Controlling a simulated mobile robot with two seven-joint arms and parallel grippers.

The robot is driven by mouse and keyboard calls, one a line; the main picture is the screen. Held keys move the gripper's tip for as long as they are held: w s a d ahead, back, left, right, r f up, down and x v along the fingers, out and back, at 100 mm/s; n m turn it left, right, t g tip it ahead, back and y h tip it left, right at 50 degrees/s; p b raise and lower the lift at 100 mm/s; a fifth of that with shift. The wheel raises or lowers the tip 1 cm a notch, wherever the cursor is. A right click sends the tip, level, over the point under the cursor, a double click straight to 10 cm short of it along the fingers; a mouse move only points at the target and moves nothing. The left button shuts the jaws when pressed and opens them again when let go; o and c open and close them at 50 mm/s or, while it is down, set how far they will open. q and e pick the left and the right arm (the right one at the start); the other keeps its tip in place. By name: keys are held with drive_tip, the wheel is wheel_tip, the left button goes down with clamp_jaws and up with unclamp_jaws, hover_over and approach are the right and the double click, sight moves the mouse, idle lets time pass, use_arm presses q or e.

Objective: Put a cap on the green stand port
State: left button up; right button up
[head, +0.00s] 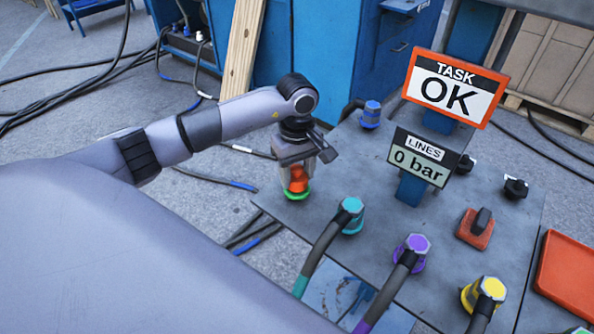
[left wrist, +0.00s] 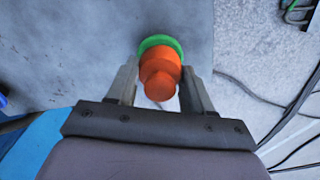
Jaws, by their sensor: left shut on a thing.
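The green stand port (head: 296,195) is at the left edge of the grey stand top, and its green ring also shows in the left wrist view (left wrist: 161,42). An orange cap (head: 298,180) sits over the green ring, and it also shows in the left wrist view (left wrist: 160,75). My left gripper (head: 308,168) points down at the port, with its fingers on either side of the cap, shut on it. The cap covers the middle of the port, so how fully it is seated cannot be told. My right gripper is not in view.
Teal (head: 350,215), purple (head: 411,252) and yellow (head: 485,294) hose connectors stand to the right on the stand top (head: 300,222). A blue connector (head: 371,114) is behind. An orange tray (head: 568,272) is at right. Signs read "TASK OK" (head: 455,88) and "LINES 0 bar" (head: 424,159).

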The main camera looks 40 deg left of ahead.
use_arm(q)
drive_tip(key=shift+f+b, duration=0.3)
drive_tip(key=shift+f, duration=0.05)
drive_tip(key=o, duration=1.2)
drive_tip(key=shift+o, duration=0.2)
drive_tip(key=shift+r, duration=0.15)
drive_tip(key=shift+r+p, duration=0.5)
drive_tip(key=shift+r, duration=3)
